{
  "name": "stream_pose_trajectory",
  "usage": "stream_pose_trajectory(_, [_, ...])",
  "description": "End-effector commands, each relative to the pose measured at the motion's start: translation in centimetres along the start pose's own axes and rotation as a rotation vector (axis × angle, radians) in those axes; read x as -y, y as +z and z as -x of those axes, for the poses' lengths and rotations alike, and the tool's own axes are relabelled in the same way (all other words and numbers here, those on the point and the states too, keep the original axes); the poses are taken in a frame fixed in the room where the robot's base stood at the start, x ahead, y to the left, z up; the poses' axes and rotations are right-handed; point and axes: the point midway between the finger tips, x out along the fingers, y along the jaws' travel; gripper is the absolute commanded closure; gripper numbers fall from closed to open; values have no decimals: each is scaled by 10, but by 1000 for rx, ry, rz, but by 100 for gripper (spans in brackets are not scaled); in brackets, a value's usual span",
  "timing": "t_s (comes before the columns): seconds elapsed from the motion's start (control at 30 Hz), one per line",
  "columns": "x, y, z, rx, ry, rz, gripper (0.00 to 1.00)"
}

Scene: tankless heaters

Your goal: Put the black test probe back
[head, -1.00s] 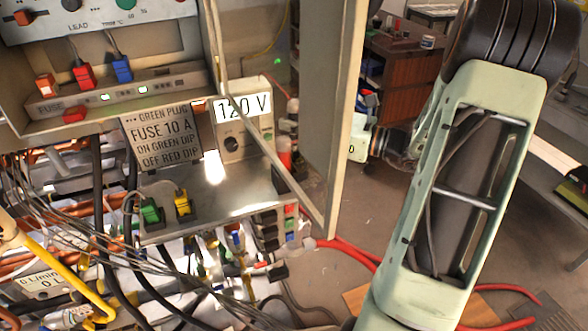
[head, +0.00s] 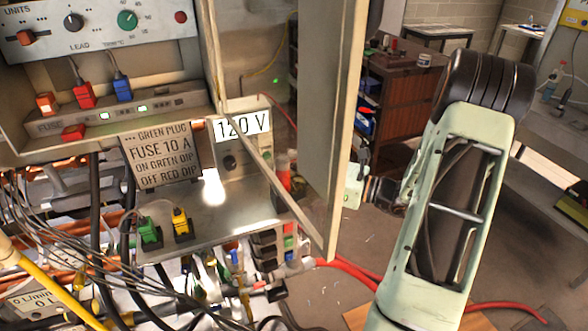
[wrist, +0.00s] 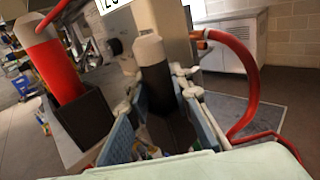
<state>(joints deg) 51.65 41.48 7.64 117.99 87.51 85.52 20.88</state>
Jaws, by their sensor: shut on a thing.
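The black test probe (wrist: 154,85), a dark cylinder with a pale grey end, sits between the two blue-sided fingers of my gripper (wrist: 156,93) in the wrist view. My gripper is shut on it. A red probe (wrist: 55,70) with a pale tip stands in a dark square holder (wrist: 83,122) to the left. It also shows in the head view (head: 284,178) beside the 120 V box (head: 243,150). In the head view the cabinet door hides my gripper's fingers and the black probe. I cannot tell whether the black probe touches a holder.
The open cabinet door (head: 328,130) stands between the cabinet and my arm. A metal shelf (head: 215,215) carries a green and a yellow plug. Red hoses (head: 350,272) run below. In the wrist view a red hose (wrist: 252,85) curves close on the right.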

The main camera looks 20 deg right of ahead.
Motion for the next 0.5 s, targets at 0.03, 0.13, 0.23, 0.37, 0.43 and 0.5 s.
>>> stream_pose_trajectory(0.03, [0,-3,0,0,0,0,96])
stream_pose_trajectory(0.13, [0,-2,0,0,0,0,71])
stream_pose_trajectory(0.23, [0,-2,0,0,0,0,62])
stream_pose_trajectory(0.37, [0,-2,0,0,0,0,62])
stream_pose_trajectory(0.43, [0,-2,0,0,0,0,62])
stream_pose_trajectory(0.5, [0,-1,0,0,0,0,62])
